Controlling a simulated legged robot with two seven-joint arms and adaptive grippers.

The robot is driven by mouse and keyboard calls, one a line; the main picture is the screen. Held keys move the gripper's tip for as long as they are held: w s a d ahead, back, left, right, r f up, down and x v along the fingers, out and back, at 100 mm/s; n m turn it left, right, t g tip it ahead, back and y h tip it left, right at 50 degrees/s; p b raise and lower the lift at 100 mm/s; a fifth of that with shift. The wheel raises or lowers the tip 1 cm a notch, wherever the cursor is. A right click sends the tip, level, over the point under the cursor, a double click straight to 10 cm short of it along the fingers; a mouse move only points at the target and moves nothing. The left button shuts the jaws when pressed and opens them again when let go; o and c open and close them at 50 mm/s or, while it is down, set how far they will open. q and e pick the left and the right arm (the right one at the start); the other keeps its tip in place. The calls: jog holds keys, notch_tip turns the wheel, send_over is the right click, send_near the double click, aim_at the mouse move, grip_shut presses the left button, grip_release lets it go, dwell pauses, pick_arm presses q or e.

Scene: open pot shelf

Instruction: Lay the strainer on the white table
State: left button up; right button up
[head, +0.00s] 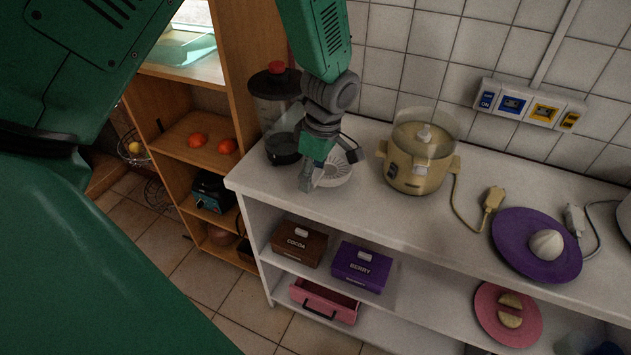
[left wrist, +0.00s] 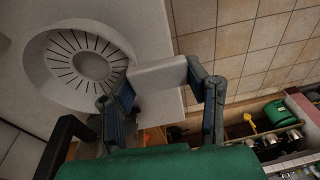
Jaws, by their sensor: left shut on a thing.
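The strainer (head: 335,170) is a white round piece with radial slots, low over the left end of the white table (head: 395,220). In the left wrist view the strainer (left wrist: 62,78) shows its slotted bowl at upper left, with a flat white handle running right between my fingers. My left gripper (head: 309,180) points down at the table's left part; in the left wrist view the left gripper (left wrist: 160,92) is shut on the handle. I cannot tell whether the strainer touches the tabletop. My right gripper is not in view.
A blender (head: 275,95) stands close behind left of the gripper. A beige cooker (head: 415,170) stands to the right, with its cord and plug. A purple plate (head: 510,240) lies further right. The table's front strip is clear. A wooden shelf (head: 255,35) stands at left.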

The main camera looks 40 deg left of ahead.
pick_arm(q)
jog(key=f, duration=0.2)
jog(key=shift+w+a+f, duration=0.4)
jog(key=shift+d+f, duration=0.1)
jog(key=shift+f, duration=0.25)
jog(key=shift+w+d+f, duration=0.1)
jog(key=shift+d, duration=0.4)
jog(key=o, duration=1.1)
jog(key=shift+a, duration=0.15)
jog(key=shift+o, duration=0.2)
jog(key=shift+a+f, duration=0.15)
jog(key=shift+a, duration=0.2)
jog(key=r, duration=0.4)
jog(key=d+r, duration=0.1)
jog(key=r, duration=0.2)
jog(key=w+d+r, duration=0.1)
jog(key=r, duration=0.3)
jog(key=shift+r, duration=0.3)
jog(key=shift+a+r, duration=0.1)
jog(key=shift+r, duration=0.25)
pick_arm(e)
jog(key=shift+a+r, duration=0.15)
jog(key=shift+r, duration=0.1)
